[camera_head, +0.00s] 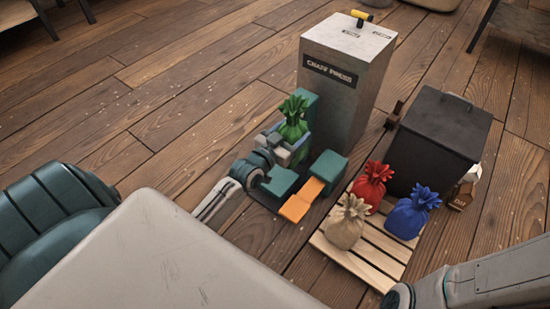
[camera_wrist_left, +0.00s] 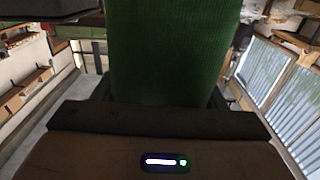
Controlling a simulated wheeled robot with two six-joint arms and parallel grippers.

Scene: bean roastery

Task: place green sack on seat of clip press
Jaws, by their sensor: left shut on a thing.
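The green sack (camera_head: 293,125) has a leafy tied top and stands upright in my left gripper (camera_head: 292,146). The gripper is shut on its lower part, which it partly hides. The wrist view shows the green cloth (camera_wrist_left: 172,50) close up at the jaws. The teal and orange device (camera_head: 329,169), which looks like the clip press, stands on a dark base, with an orange piece (camera_head: 303,201) toward me. The sack is beside its teal upright. The seat is hidden, and I cannot tell whether the sack touches it. My right gripper is out of view.
A tall grey cabinet (camera_head: 350,75) stands right behind the sack. A wooden pallet (camera_head: 360,262) at right holds a beige sack (camera_head: 345,224), a red sack (camera_head: 371,187) and a blue sack (camera_head: 408,218). A dark bin (camera_head: 438,140) stands behind them. The floor at left is clear.

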